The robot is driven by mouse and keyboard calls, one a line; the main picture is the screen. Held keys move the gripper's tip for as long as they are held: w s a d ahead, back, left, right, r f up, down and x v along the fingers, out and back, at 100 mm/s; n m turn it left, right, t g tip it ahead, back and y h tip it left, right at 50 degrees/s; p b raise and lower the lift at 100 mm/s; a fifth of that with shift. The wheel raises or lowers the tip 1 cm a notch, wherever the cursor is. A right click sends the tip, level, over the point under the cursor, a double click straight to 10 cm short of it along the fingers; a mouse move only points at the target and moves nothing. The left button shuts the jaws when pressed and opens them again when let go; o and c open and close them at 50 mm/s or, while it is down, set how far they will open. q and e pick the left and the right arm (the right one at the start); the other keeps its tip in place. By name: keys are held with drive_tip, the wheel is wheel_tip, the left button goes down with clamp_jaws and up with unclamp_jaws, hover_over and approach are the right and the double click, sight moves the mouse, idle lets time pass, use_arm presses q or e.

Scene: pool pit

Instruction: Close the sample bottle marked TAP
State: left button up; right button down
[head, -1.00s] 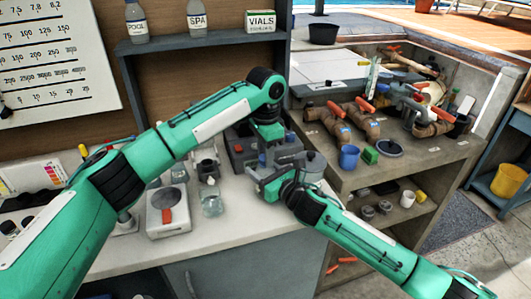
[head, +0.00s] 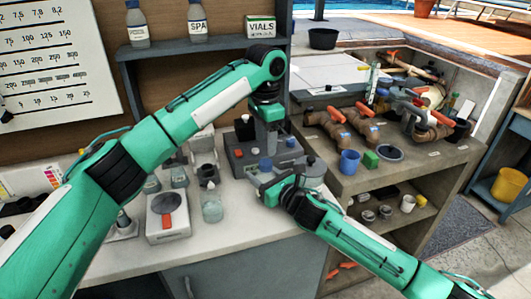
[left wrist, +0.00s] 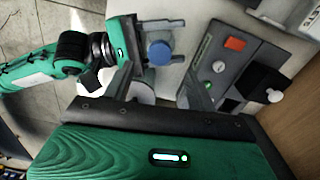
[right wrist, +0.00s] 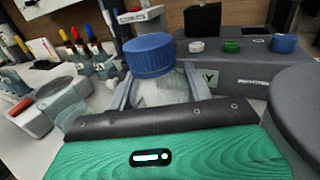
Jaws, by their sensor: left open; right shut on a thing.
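A clear bottle (right wrist: 158,92) stands in my right gripper (right wrist: 158,80), which is shut on its body. A ribbed blue cap (right wrist: 150,55) sits on the bottle's top; I cannot tell how tightly it is seated. The cap also shows in the head view (head: 265,165) and in the left wrist view (left wrist: 160,53). No TAP mark is readable. My left gripper (head: 269,146) points down, above and behind the cap in the head view. In the left wrist view its fingers (left wrist: 170,88) are open and empty, apart from the cap.
A grey device with coloured buttons (head: 238,153) stands just behind the bottle. A dark round-topped object (right wrist: 300,105) is close right of my right gripper. A glass beaker (head: 212,208) and a white instrument (head: 168,215) stand left on the counter. The counter's front strip is clear.

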use_arm(q)
wheel_tip(320, 180, up, 6)
drive_tip(key=shift+f, duration=0.2)
use_arm(e)
drive_tip(key=c, duration=0.5)
unclamp_jaws()
drive_tip(key=shift+s+d, duration=0.1)
drive_tip(key=b+v, duration=0.1)
drive_tip(key=v, duration=1.1)
drive_tip(key=shift+s+d+f+b, duration=0.1)
drive_tip(key=shift+d+b, duration=0.1)
drive_tip(key=shift+b, duration=0.2)
use_arm(q)
drive_tip(key=shift+f, duration=0.95)
use_arm(e)
drive_tip(key=shift+s+d, duration=0.35)
drive_tip(key=shift+s, duration=0.1)
